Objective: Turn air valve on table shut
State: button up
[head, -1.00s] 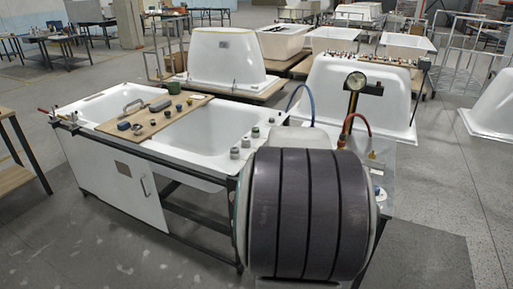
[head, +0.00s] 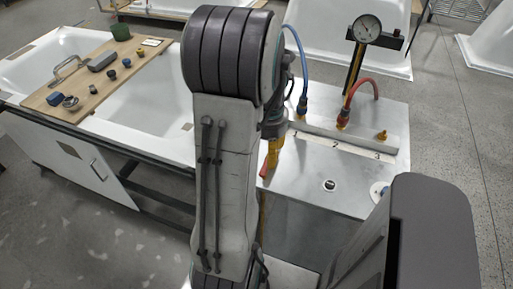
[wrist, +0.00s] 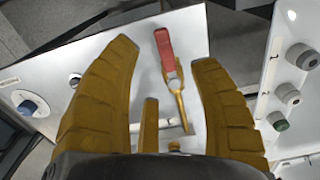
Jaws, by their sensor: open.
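The air valve has a red lever (wrist: 163,50) on a brass body (wrist: 179,98) and lies over the pale metal table top. In the wrist view it sits between the two brown-gold fingers of my gripper (wrist: 163,56), which are spread wide and apart from it. The lever points toward the top of the picture, roughly in line with the body. In the head view my gripper (head: 274,154) is largely hidden behind my arm, over the table's left edge. A bit of the red lever (head: 265,170) shows beside it; the valve body is hidden there.
A pressure gauge (head: 367,29) stands on a post at the table's back. A blue hose (head: 297,65) and a red hose (head: 363,84) join fittings there, near a brass fitting (head: 381,136). A white tub (head: 150,115) with a wooden board (head: 88,88) stands left.

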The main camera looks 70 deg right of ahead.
aim_at(267, 168)
jog(key=shift+d+f, duration=0.2)
jog(key=shift+f, duration=3.45)
grip_shut()
